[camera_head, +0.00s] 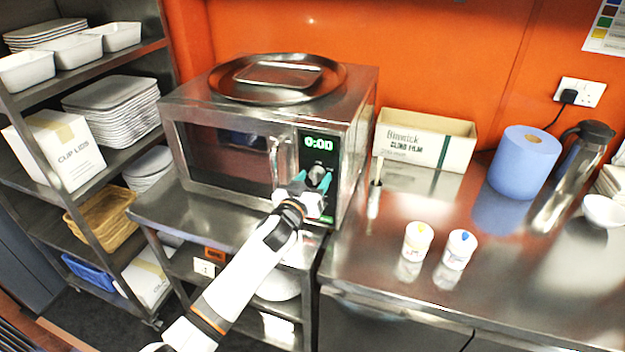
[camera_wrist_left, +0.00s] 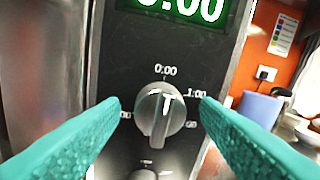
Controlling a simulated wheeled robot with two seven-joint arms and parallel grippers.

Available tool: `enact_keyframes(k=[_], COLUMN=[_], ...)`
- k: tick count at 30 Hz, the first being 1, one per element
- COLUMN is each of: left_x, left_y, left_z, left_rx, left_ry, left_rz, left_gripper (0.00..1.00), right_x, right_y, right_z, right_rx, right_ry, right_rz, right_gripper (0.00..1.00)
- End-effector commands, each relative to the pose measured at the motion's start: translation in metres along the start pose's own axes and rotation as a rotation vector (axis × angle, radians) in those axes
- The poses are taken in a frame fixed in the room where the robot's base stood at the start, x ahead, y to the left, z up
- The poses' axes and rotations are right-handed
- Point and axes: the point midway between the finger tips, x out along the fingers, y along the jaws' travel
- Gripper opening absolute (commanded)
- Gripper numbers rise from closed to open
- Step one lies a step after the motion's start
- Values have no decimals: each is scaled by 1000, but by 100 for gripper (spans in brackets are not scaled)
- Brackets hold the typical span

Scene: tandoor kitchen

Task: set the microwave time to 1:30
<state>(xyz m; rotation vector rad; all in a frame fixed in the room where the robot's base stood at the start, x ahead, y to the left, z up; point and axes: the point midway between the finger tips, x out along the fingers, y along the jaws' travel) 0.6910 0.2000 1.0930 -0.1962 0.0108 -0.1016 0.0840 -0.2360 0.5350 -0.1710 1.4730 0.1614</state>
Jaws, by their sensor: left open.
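The microwave (camera_head: 225,155) stands on a steel shelf unit, its door shut. Its green display (camera_head: 318,143) reads 0:00; the display also shows at the top of the left wrist view (camera_wrist_left: 185,10), partly cut off. The round silver time dial (camera_wrist_left: 160,114) is below it, with 0:00 marked at its top and 1:00 at its right. In the head view the dial (camera_head: 317,174) is at the fingertips. My left gripper (camera_head: 311,182) is open, its teal fingers on either side of the dial in the wrist view. I cannot tell whether they touch it. My right gripper is not in view.
A round steel tray (camera_head: 225,78) lies on top of the microwave. The door handle (camera_head: 276,160) is just left of the control panel. Two small white tubs (camera_head: 417,241), a cling film box (camera_head: 425,140) and a blue paper roll (camera_head: 524,162) stand on the right counter.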

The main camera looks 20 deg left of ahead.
Motion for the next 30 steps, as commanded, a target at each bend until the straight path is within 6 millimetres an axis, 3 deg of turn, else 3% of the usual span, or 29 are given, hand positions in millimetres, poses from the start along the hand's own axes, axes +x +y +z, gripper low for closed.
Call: enact_keyframes(k=[4, 12, 23, 30], left_x=[0, 0, 0, 0], left_y=[0, 0, 0, 0], left_z=[0, 0, 1, 2], left_rx=[0, 0, 63, 227], left_ry=[0, 0, 4, 14], left_rz=[0, 0, 1, 3], left_gripper=[55, 12, 12, 12], right_x=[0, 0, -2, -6], right_y=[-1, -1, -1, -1], right_z=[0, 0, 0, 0], right_rx=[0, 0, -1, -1], right_ry=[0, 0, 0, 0], right_rz=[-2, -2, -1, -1], right_gripper=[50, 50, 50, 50])
